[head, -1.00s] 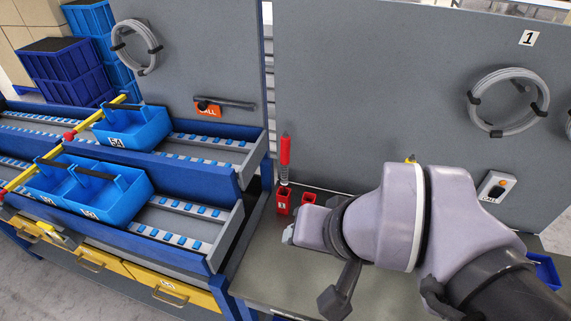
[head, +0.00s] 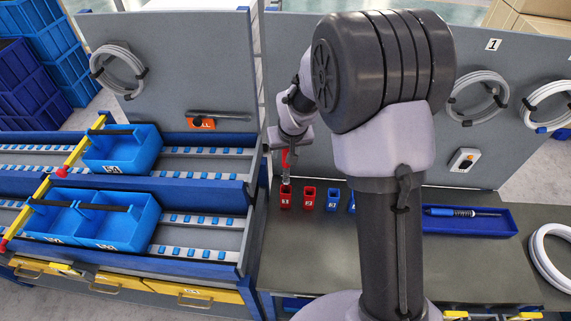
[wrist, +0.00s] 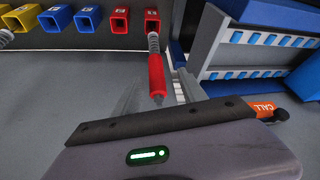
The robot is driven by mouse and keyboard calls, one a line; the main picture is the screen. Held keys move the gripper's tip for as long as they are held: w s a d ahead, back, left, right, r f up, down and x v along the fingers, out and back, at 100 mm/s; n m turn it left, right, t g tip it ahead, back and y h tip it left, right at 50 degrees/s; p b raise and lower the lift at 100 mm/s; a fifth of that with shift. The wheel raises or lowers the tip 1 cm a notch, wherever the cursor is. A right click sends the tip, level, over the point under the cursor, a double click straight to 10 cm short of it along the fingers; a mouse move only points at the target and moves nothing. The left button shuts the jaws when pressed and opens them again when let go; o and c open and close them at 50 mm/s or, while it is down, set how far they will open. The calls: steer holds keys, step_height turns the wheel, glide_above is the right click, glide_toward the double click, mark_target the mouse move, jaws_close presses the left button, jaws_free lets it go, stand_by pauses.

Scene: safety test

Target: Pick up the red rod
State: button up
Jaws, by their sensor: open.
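The red rod (head: 286,161) stands upright in the left red holder (head: 285,199) on the workbench, with a spring on its lower part. My gripper (head: 284,146) is open at the rod's upper end and hides part of it. In the wrist view, the rod (wrist: 156,75) shows its red body and dark tip pointing toward my gripper (wrist: 165,122). A dark bar and the gripper housing fill the lower part of that view. The jaws' exact position around or beside the rod cannot be told.
Another red holder (head: 309,198) and blue holders (head: 333,200) stand to the right. A blue tray (head: 470,234) holds a blue rod (head: 440,212). A grey panel (head: 240,75) rises behind. Roller shelves with blue bins (head: 122,165) are left. Bare bench lies in front.

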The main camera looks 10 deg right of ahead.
glide_above(286, 175)
steer(key=w, duration=0.2)
steer(key=f, duration=0.5)
steer(key=shift+s+d+f+b, duration=0.1)
steer(key=shift+s+d+b, duration=0.15)
steer(key=shift+b, duration=0.1)
steer(key=shift+c, duration=0.7)
jaws_close()
